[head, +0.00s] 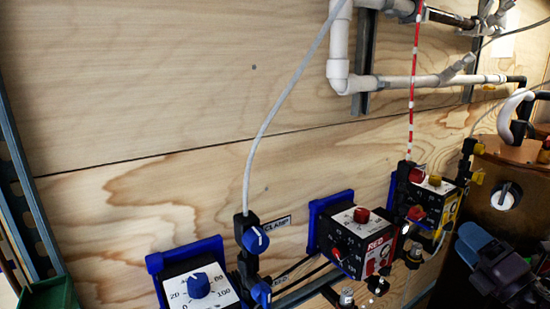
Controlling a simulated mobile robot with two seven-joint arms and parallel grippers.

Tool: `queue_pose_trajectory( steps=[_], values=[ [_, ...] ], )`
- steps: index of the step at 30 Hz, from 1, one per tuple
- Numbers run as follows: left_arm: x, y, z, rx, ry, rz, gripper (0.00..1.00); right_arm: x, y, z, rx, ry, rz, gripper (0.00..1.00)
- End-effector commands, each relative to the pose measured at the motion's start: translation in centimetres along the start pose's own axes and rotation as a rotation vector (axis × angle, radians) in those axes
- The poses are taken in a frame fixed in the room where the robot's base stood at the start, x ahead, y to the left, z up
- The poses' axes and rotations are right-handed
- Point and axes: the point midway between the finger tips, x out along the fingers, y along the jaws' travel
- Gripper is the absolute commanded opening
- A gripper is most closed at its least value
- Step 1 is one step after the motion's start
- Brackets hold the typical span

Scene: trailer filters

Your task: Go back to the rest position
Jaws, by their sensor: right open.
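My right gripper (484,254) is at the lower right edge, dark with a blue-grey part. It is open, and I see nothing held in it. It is in front of the lower right part of the wall equipment, right of the yellow-edged control box (436,207). I cannot tell how far it is from that box. My left gripper is out of view.
A plywood wall (200,90) carries a blue-cornered dial box (198,287), blue-knobbed valves (256,239), a red-knobbed box (350,238) and white pipes (338,70). A green container (50,296) is lower left.

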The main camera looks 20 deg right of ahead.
Motion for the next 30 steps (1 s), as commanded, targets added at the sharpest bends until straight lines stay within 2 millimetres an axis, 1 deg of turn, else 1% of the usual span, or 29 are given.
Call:
queue_pose_trajectory(
  steps=[1, 5, 6, 8, 9, 11, 12, 14, 15, 17, 18, 19, 21, 24, 27, 30],
  values=[
    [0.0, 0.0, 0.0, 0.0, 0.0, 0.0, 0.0, -0.5, -1.6, -0.6, 0.135, -0.037, -0.032, 0.61],
    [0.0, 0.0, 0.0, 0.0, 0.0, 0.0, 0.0, -2.1, -6.0, -2.8, 0.484, -0.141, -0.13, 0.61],
    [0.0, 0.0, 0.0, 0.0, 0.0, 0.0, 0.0, -2.7, -7.5, -3.8, 0.592, -0.174, -0.167, 0.61],
    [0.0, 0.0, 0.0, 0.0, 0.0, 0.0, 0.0, -3.8, -9.6, -5.6, 0.752, -0.224, -0.226, 0.61],
    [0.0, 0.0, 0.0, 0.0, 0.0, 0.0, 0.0, -4.6, -11.1, -7.0, 0.858, -0.258, -0.27, 0.61],
    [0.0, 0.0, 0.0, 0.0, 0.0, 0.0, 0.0, -6.0, -13.2, -9.5, 1.016, -0.312, -0.341, 0.61],
    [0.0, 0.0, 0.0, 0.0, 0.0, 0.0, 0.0, -7.0, -14.5, -11.4, 1.118, -0.346, -0.391, 0.61],
    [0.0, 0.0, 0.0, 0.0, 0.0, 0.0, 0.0, -8.4, -16.1, -14.4, 1.263, -0.394, -0.465, 0.61],
    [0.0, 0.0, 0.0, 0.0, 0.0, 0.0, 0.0, -9.4, -17.0, -16.5, 1.353, -0.424, -0.514, 0.61],
    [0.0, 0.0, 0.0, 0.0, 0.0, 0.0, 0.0, -10.9, -18.0, -19.8, 1.477, -0.463, -0.587, 0.61],
    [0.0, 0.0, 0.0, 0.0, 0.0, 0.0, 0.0, -11.8, -18.5, -21.9, 1.555, -0.486, -0.633, 0.61],
    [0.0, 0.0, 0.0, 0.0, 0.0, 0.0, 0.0, -12.5, -18.6, -23.6, 1.608, -0.501, -0.666, 0.61],
    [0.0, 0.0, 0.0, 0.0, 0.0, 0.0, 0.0, -13.9, -18.8, -27.2, 1.715, -0.527, -0.734, 0.61],
    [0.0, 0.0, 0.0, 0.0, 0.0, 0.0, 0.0, -15.3, -18.3, -31.4, 1.825, -0.543, -0.797, 0.61],
    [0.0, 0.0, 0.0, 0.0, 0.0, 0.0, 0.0, -16.2, -17.5, -34.2, 1.876, -0.55, -0.83, 0.61],
    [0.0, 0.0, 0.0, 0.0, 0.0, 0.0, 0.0, -16.6, -17.1, -35.4, 1.901, -0.559, -0.84, 0.61]
  ],
)
